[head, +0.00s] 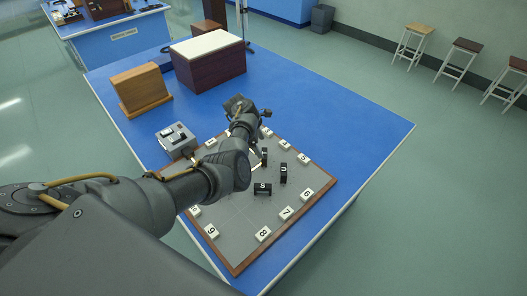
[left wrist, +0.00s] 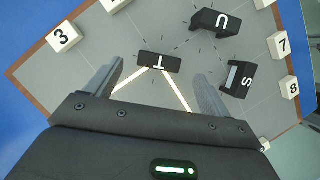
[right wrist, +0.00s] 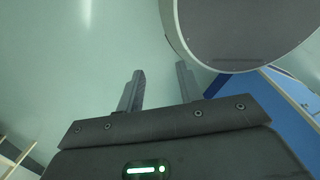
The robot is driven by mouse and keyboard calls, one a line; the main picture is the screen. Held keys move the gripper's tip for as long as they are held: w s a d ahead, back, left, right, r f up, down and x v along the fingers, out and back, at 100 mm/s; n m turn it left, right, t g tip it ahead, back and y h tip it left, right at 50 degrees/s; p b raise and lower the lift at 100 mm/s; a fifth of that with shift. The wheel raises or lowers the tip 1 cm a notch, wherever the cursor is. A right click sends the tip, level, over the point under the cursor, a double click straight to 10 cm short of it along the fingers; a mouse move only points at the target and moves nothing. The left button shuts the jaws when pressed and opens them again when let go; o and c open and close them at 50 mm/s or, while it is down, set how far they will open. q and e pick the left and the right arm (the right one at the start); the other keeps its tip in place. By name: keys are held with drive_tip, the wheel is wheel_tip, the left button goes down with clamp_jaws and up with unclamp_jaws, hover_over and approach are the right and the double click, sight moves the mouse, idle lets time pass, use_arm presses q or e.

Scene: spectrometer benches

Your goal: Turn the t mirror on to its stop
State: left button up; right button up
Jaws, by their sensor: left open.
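The t mirror (left wrist: 158,65) is a small black block with a white T on top, standing on the grey board. In the left wrist view it lies ahead, between the lines of my left gripper's (left wrist: 160,78) two fingers. The fingers are open and apart, with nothing clamped; I cannot tell their height above the block. Two pale beams meet at the block. In the head view the t mirror (head: 264,154) shows just right of my left arm, which hides part of the board. My right gripper (right wrist: 160,72) is open and empty above the floor.
Black blocks U (left wrist: 215,22) and S (left wrist: 236,80) stand close right of the t mirror. White number blocks, such as 3 (left wrist: 62,36), ring the wood-edged board (head: 232,268). A grey device (head: 176,138), wooden box (head: 141,90) and white-topped box (head: 210,62) stand behind. The bench's right side is clear.

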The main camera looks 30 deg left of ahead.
sight(264, 153)
use_arm(q)
drive_tip(key=shift+x, duration=2.25)
drive_tip(key=shift+a, duration=0.1)
drive_tip(key=c, duration=1)
